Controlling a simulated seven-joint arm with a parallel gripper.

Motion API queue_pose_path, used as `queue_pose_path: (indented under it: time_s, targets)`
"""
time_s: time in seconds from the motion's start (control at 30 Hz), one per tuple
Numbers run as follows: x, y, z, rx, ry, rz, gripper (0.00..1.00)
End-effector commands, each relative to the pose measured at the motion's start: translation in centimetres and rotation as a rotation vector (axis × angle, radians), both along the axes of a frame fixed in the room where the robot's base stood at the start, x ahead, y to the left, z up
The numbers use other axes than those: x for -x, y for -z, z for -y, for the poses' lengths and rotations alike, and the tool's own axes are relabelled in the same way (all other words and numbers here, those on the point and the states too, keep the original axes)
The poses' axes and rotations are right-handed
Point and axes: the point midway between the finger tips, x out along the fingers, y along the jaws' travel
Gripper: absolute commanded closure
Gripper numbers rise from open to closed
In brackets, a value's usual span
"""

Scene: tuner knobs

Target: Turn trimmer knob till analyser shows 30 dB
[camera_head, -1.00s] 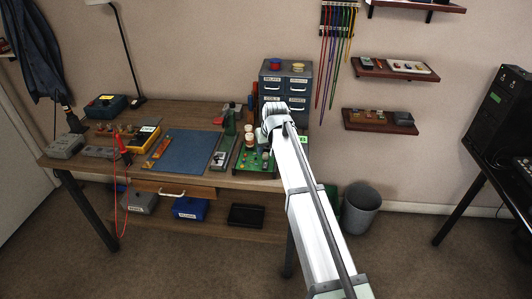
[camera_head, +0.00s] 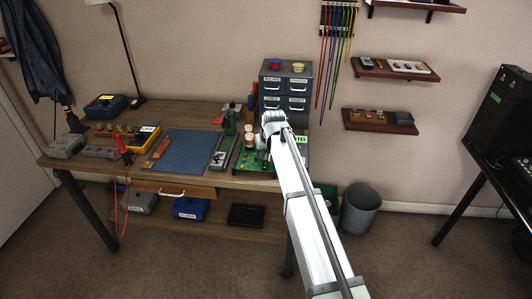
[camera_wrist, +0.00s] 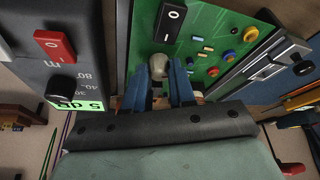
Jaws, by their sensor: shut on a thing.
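In the wrist view, a pale grey rounded knob (camera_wrist: 158,65), apparently the trimmer knob, stands on the green circuit board (camera_wrist: 200,73). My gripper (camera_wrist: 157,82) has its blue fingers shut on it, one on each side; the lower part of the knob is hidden. The dark analyser (camera_wrist: 85,55) is at the left, with a lit green display (camera_wrist: 82,104) that seems to read 5 dB, upside down and partly cut by my gripper body. In the head view, my arm hides the knob; the analyser display (camera_head: 300,139) shows only partly beside my wrist.
The analyser carries a red switch (camera_wrist: 53,45) and a black knob (camera_wrist: 62,86), close left of my gripper. A black switch (camera_wrist: 170,22) and several coloured parts stand on the board. A drawer cabinet (camera_head: 286,90) rises behind; a blue mat (camera_head: 184,152) lies left.

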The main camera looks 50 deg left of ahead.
Motion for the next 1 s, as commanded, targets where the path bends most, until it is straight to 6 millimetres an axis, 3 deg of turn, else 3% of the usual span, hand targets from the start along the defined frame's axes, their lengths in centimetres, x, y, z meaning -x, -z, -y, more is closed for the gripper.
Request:
queue_pose_path:
  time_s: [0.2,0.57,1.0]
  targets:
    - [0.0,-0.01,0.0,0.0,0.0,0.0,1.0]
    - [0.05,-0.01,-0.01,0.0,0.04,0.001,1.0]
    - [0.24,-0.01,-0.21,0.001,0.364,0.0,1.0]
